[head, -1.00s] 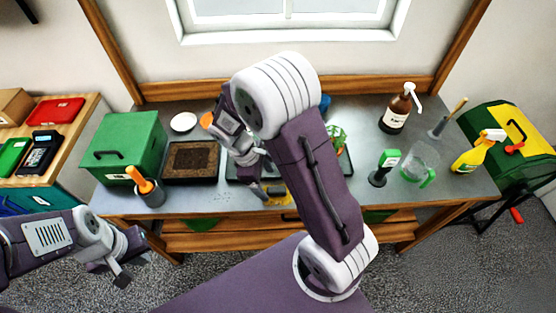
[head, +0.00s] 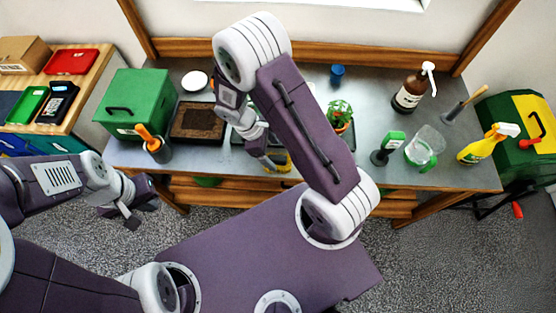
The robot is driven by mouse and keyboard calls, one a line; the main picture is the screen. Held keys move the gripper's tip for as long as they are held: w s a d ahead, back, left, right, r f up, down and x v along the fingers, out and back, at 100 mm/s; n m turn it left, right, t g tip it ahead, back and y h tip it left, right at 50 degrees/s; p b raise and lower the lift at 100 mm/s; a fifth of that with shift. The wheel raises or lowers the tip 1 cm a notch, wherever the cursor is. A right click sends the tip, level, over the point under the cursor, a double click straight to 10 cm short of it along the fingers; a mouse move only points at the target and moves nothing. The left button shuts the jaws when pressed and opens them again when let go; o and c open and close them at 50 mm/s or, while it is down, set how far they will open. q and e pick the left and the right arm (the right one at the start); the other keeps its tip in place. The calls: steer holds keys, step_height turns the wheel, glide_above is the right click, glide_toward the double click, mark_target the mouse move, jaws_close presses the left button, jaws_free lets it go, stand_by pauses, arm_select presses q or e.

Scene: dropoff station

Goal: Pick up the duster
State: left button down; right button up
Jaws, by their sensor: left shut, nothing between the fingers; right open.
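I cannot pick out a duster for certain. An orange-handled tool (head: 149,138) stands in a dark grey holder (head: 160,152) at the front left of the bench, and its lower end is hidden. A wooden-handled tool (head: 468,101) leans in a holder at the right. My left gripper (head: 140,208) is shut and empty, over the floor in front of the bench's left end, apart from the orange-handled tool. My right gripper (head: 277,161) is open, over the bench's front middle, by a yellow item that it partly hides. My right arm covers part of the bench.
The grey bench (head: 375,105) carries a green box (head: 135,105), a soil tray (head: 198,122), a plant (head: 340,113), a brown pump bottle (head: 411,92), a green-topped tool (head: 388,147), a clear jug (head: 425,148) and a yellow spray bottle (head: 487,144). A side table (head: 78,85) stands left.

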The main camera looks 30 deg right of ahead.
mark_target(277, 158)
steer(key=x, duration=0.4)
steer(key=shift+s+f, duration=0.1)
steer(key=shift+s, duration=0.05)
steer(key=shift+d+f, duration=0.2)
steer(key=shift+f, duration=0.15)
steer(key=shift+a+r, duration=0.1)
steer(key=shift+a, duration=0.05)
steer(key=c, duration=1.5)
steer(key=shift+o, duration=0.2)
